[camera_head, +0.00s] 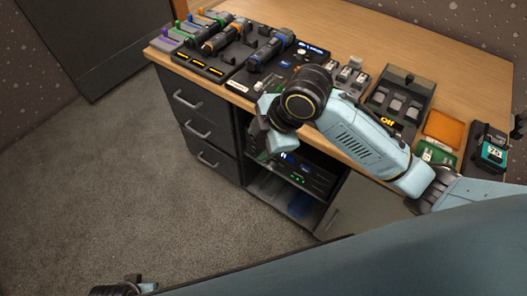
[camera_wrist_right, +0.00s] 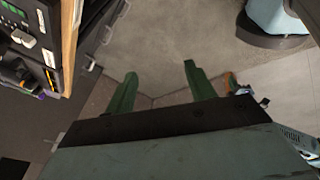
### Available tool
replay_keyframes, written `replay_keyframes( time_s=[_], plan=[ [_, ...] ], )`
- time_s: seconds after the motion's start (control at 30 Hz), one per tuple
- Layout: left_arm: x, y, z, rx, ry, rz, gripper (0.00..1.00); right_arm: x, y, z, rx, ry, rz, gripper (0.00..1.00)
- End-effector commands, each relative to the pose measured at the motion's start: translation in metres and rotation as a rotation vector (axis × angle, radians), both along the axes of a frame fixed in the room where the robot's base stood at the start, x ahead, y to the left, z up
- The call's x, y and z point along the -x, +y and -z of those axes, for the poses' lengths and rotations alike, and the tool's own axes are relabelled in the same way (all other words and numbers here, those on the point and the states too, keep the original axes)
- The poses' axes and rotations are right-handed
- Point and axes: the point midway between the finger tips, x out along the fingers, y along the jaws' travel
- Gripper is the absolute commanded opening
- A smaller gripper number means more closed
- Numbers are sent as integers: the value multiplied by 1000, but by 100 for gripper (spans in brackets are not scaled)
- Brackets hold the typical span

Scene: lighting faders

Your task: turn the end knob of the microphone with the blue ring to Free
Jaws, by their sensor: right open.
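The knob's marks are too small to read. My right gripper (camera_wrist_right: 158,80) is open and empty, with its two green fingers apart over the floor. In the head view it hangs in front of the desk's front edge, below and to the right of the microphones. My left gripper's fingers are not in view.
A row of colour-capped faders (camera_head: 188,33) stands at the desk's left end. A dark box labelled Off (camera_head: 408,82), an orange pad (camera_head: 444,128) and a teal device (camera_head: 492,153) lie to the right. Drawers (camera_head: 195,115) are below. The carpet in front is clear.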

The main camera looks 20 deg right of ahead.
Motion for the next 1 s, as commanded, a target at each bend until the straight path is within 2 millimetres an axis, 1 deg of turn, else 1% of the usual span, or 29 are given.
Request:
replay_keyframes(
  time_s=[0.03,0.1,0.33,1.0],
  plan=[
    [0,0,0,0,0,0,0,6,1,4,-17,10,31,54],
    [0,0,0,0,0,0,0,12,2,8,-34,20,74,54],
    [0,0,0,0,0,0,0,22,0,15,-66,40,167,54],
    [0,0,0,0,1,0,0,23,0,16,-69,42,181,54]
  ],
)
